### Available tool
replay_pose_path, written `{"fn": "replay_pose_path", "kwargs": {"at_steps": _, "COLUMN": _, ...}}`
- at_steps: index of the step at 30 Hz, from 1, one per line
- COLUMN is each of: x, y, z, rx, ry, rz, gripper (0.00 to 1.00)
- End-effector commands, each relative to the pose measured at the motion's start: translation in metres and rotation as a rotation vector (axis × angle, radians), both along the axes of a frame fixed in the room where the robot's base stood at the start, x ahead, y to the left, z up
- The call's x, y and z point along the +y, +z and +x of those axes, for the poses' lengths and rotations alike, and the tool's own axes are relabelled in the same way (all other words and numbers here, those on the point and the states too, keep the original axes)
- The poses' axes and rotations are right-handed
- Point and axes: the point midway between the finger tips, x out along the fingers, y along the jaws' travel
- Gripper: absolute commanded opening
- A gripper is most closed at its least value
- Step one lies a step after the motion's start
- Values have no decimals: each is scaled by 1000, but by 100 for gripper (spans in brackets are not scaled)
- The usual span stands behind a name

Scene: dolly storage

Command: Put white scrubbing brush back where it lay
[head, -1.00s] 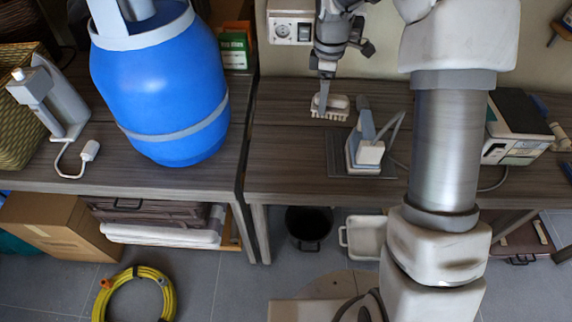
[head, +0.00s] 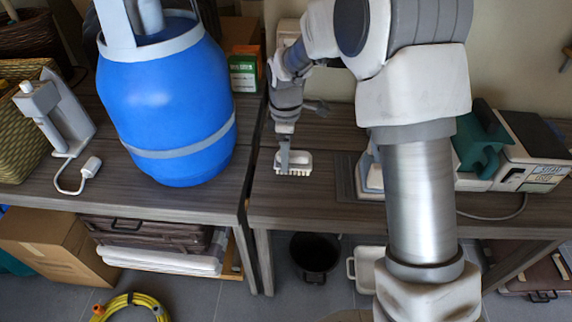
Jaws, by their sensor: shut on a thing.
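The white scrubbing brush (head: 294,168) is in my gripper (head: 285,160) in the head view, bristles facing down. My gripper is shut on it, pointing down from above. The brush is over the left part of the right-hand wooden table (head: 300,206), near that table's left edge. I cannot tell whether the bristles touch the tabletop or hang just above it.
A grey and white device (head: 370,175) on a dark mat is partly hidden behind my arm. A teal thing (head: 483,150) and a boxy instrument (head: 530,150) stand further right. The tabletop around the brush is clear.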

Motion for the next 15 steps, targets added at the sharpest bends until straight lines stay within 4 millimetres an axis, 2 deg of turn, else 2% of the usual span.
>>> {"fn": "replay_pose_path", "kwargs": {"at_steps": 6, "x": 0, "y": -34, "z": -1, "rx": 3, "ry": 1, "rz": -2, "gripper": 9}}
{"fn": "replay_pose_path", "kwargs": {"at_steps": 15, "x": 0, "y": -36, "z": 0, "rx": 0, "ry": 1, "rz": 0, "gripper": 9}}
